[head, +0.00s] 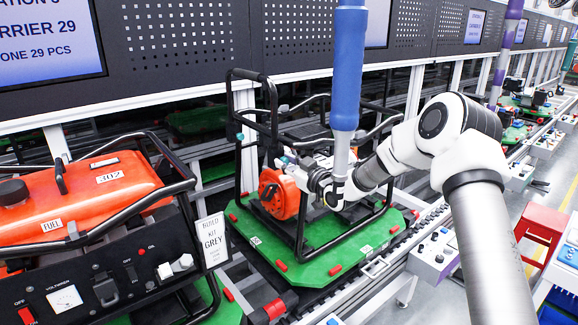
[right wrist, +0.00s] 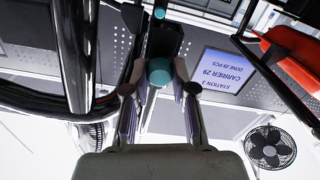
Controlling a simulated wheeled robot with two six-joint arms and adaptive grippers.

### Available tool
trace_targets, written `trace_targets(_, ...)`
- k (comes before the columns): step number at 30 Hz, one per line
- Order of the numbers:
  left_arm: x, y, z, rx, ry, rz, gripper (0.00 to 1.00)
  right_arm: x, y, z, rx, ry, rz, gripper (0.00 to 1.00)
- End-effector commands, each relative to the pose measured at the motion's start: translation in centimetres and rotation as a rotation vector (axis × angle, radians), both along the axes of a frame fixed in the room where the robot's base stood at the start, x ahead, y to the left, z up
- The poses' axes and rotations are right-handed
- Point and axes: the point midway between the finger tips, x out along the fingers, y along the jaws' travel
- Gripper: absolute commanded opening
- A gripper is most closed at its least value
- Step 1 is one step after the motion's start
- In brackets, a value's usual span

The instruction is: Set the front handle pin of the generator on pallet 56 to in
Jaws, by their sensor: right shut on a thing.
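A generator with a black tube frame and an orange-red recoil housing (head: 283,193) stands on a green pallet (head: 328,268) in the middle of the head view. I cannot read a pallet number. My right gripper (head: 287,164) reaches in from the right, at the generator's upper front. In the right wrist view, my right gripper (right wrist: 160,88) has its two fingers close on either side of a teal round pin knob (right wrist: 159,72) on a black bracket. It is shut on the knob. Whether the pin is in or out cannot be told. My left gripper is not in view.
Control boxes (head: 437,255) line the conveyor's right side.

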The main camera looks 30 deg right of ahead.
Motion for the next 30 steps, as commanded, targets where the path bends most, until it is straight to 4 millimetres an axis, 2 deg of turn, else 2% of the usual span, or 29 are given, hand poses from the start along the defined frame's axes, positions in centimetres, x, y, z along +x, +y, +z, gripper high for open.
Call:
trace_targets(1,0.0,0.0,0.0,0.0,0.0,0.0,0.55,0.0,-0.1,0.1,-0.001,-0.002,-0.002,0.32)
trace_targets(3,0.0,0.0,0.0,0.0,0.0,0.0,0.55,0.0,-0.1,0.1,-0.001,-0.002,-0.002,0.51)
trace_targets(14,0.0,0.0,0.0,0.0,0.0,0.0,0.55,-0.4,-0.1,0.1,0.0,-0.001,-0.002,0.51)
trace_targets(17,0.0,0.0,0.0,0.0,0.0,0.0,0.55,-1.8,-0.3,0.1,0.003,-0.001,-0.004,0.51)
trace_targets(25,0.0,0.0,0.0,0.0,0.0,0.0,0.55,-8.7,-0.8,0.1,0.01,-0.003,-0.003,0.51)
trace_targets(30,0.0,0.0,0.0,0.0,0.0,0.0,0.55,-11.1,-1.1,0.0,0.005,-0.002,-0.004,0.51)
